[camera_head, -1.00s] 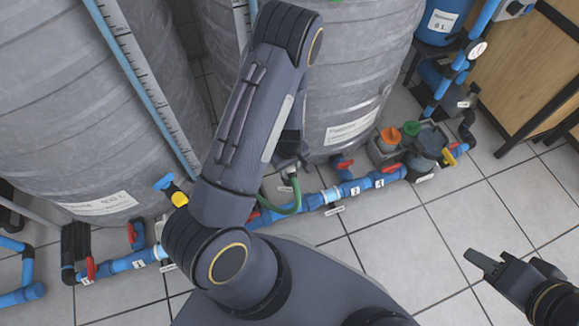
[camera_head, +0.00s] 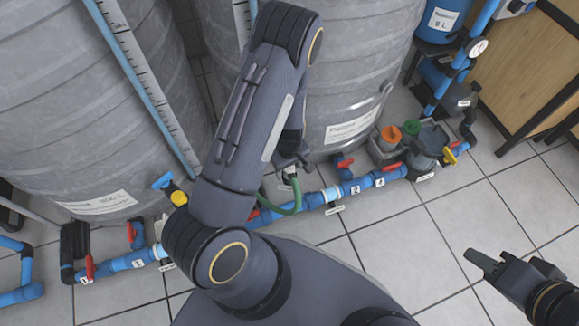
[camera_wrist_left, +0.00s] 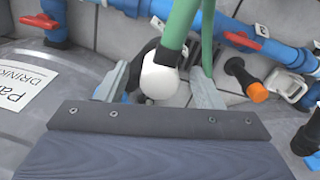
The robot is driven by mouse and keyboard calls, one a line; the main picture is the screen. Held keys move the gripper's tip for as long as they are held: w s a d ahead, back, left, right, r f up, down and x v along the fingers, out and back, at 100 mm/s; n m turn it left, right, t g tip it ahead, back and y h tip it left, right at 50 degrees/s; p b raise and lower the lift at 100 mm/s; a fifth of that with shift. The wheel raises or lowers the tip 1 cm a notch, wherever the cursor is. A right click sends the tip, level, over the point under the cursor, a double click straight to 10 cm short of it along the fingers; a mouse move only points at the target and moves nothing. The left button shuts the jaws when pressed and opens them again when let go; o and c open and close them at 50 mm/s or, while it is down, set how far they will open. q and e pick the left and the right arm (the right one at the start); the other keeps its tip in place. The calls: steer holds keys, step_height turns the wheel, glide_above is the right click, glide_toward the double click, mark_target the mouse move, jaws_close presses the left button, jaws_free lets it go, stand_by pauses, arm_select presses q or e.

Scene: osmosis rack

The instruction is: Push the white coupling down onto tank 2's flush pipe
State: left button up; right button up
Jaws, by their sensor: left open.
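The white coupling (camera_wrist_left: 160,77) is on the end of the green hose (camera_wrist_left: 180,28) in the left wrist view. My left gripper (camera_wrist_left: 157,69) is open, with one finger on each side of the coupling; I cannot tell whether they touch it. In the head view the hose (camera_head: 294,208) curves up from the blue pipe to my left gripper (camera_head: 292,165), partly hidden behind my arm. The flush pipe's mouth is hidden, and I cannot tell whether the coupling sits on it. My right gripper (camera_head: 482,260) is above the floor at lower right, away from the pipes.
Two large grey tanks (camera_head: 95,120) stand behind my left arm. A blue pipe line (camera_head: 355,187) with red valve handles (camera_head: 391,167) runs along their front. The tiled floor at right is clear.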

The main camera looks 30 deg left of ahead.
arm_select(q)
step_height(320, 180, up, 6)
steer(key=p, duration=0.3)
steer(key=shift+r, duration=0.25)
steer(key=shift+r+p, duration=0.4)
steer(key=shift+r, duration=0.2)
